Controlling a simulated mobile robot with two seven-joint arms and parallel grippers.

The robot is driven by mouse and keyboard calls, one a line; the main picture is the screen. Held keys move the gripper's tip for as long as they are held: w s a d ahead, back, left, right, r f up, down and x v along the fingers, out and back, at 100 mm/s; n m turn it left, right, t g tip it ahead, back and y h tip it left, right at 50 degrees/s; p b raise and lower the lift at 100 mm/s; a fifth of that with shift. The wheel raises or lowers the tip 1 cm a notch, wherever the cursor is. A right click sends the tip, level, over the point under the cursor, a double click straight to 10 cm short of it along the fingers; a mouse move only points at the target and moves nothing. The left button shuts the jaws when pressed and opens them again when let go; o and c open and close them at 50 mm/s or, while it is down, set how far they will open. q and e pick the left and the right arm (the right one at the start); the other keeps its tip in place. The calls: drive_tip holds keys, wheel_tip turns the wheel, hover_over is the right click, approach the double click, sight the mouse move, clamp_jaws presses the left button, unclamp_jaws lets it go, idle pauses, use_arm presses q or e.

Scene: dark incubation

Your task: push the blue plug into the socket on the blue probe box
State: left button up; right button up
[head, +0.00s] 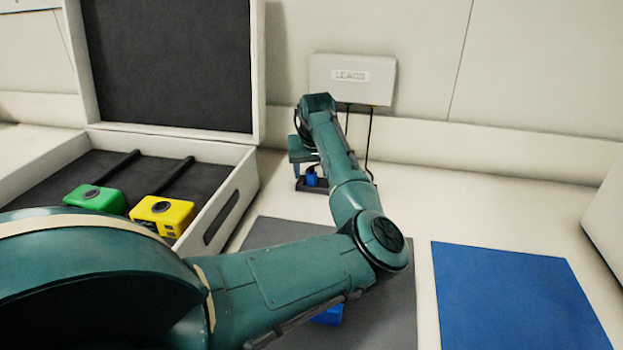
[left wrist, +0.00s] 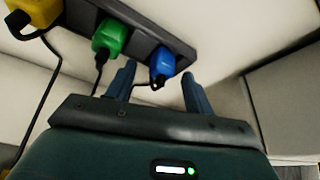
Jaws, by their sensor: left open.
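The blue plug (head: 311,178) sits in a dark plug holder (head: 326,187) at the back of the table. In the left wrist view the blue plug (left wrist: 163,63) stands at the end of the holder (left wrist: 172,36), with a dark cable. My left gripper (head: 297,168) is at the holder. In the left wrist view the left gripper (left wrist: 158,70) has its two fingers apart, with the plug between or just beyond the tips; contact cannot be told. The blue probe box (head: 328,316) lies on the grey mat, mostly hidden by my left arm. Its socket is hidden.
Green (left wrist: 110,38) and yellow (left wrist: 38,12) plugs share the holder. An open white case (head: 232,192) at left holds a green box (head: 96,200) and a yellow box (head: 163,213). A wall unit (head: 352,80) has hanging cables. A blue mat (head: 515,300) at right is clear.

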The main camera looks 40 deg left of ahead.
use_arm(q)
drive_tip(key=c, duration=1)
drive_tip(key=shift+r, duration=0.1)
